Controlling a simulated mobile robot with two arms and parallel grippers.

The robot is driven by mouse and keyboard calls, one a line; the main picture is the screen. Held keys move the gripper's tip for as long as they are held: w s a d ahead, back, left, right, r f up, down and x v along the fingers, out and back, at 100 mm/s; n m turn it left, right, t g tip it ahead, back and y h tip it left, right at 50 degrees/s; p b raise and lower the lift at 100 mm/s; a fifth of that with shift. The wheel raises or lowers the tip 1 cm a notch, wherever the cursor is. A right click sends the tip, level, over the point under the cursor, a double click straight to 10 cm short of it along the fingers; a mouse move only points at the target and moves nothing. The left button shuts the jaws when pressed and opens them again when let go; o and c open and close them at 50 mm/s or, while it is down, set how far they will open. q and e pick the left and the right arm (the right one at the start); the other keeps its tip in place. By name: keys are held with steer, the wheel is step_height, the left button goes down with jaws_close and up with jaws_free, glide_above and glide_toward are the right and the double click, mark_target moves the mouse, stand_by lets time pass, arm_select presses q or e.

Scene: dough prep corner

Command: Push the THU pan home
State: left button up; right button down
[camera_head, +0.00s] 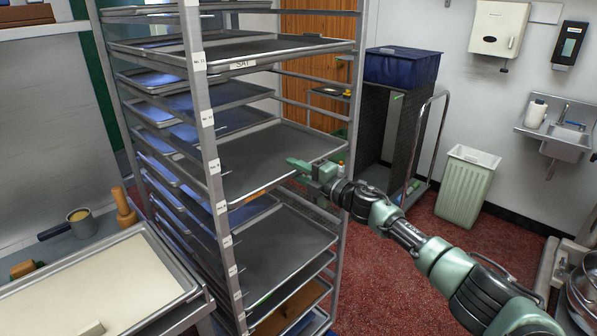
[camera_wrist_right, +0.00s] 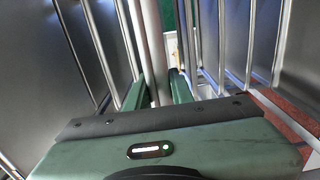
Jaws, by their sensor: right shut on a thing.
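My right gripper (camera_head: 301,171) is at the front rim of a grey sheet pan (camera_head: 262,150) in the middle of the tall rack. In the right wrist view, the two green fingers (camera_wrist_right: 162,88) stand on either side of a pale rim (camera_wrist_right: 150,45) and are shut on it. The pan lies flat and empty between the rack's posts. I can read no day tag on it; its front rim is partly behind the gripper. A higher pan (camera_head: 290,45) carries a SAT tag (camera_head: 243,65). My left gripper is not in view.
The metal rack (camera_head: 205,120) holds several other pans above and below. At left, a tray of pale dough (camera_head: 100,285) lies near a saucepan (camera_head: 80,222) and a wooden pin (camera_head: 124,208). A cart with a blue bin (camera_head: 402,68) and a pale green bin (camera_head: 467,187) stand at right. Red floor shows between.

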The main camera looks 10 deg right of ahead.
steer(key=shift+a, duration=0.1)
steer(key=shift+w+a, duration=0.1)
steer(key=shift+w, duration=0.1)
steer(key=c, duration=1.1)
jaws_free()
steer(key=shift+w, duration=0.1)
steer(key=shift+c, duration=0.2)
steer(key=shift+f, duration=0.1)
steer(key=p+v, duration=0.2)
steer(key=shift+s, duration=0.2)
steer(key=p+v, duration=0.2)
steer(key=v, duration=0.3)
steer(key=shift+s+d+p, duration=0.25)
steer(key=shift+d+p, duration=0.05)
steer(key=shift+p, duration=0.1)
